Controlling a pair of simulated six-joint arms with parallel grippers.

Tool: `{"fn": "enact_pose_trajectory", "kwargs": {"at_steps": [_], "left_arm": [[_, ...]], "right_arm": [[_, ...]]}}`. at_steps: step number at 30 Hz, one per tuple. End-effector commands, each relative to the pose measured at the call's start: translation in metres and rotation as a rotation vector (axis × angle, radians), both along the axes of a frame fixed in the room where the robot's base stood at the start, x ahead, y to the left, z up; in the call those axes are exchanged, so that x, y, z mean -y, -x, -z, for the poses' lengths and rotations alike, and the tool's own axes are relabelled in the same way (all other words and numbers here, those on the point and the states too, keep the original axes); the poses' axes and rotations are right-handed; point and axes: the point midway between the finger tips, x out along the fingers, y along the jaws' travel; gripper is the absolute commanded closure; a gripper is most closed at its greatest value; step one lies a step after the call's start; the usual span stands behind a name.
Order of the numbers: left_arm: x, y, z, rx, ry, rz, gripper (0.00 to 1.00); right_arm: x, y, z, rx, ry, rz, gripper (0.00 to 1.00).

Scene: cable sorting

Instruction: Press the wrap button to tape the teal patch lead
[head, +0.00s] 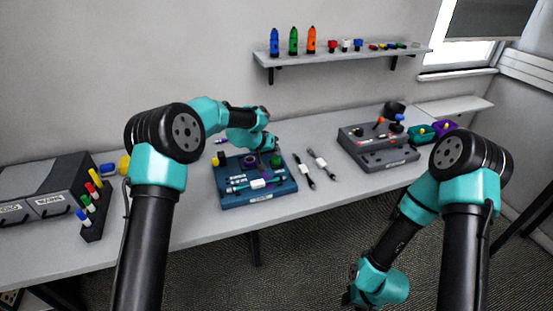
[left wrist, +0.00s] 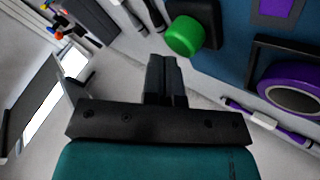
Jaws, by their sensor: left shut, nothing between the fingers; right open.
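The blue wrapping board (head: 235,201) lies on the table in the head view. A teal lead with a white tag (head: 258,183) lies across its front part. My left gripper (head: 275,155) is shut and empty over the board's back right corner. In the left wrist view its closed fingers (left wrist: 164,65) are just beside a round green button (left wrist: 185,36) on a black base. I cannot tell whether they touch it. A purple tape roll (left wrist: 292,88) sits on the board. My right gripper (head: 358,293) is open, low at the front.
Two leads with white tags (head: 306,172) lie right of the board. A grey box with controls (head: 375,145) stands further right, with teal and purple bins (head: 445,127) beyond. Grey drawers (head: 45,205) and colored markers (head: 88,205) stand left. A wall shelf (head: 340,56) is above.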

Motion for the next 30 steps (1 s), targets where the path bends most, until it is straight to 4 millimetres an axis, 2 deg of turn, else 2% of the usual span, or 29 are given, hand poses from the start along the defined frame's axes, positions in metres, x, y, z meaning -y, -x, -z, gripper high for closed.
{"fn": "enact_pose_trajectory", "kwargs": {"at_steps": [30], "left_arm": [[0.0,0.0002,0.0097,-0.001,0.0,0.001,1.0]], "right_arm": [[0.0,0.0,0.0,0.0,0.0,0.0,0.57]]}}
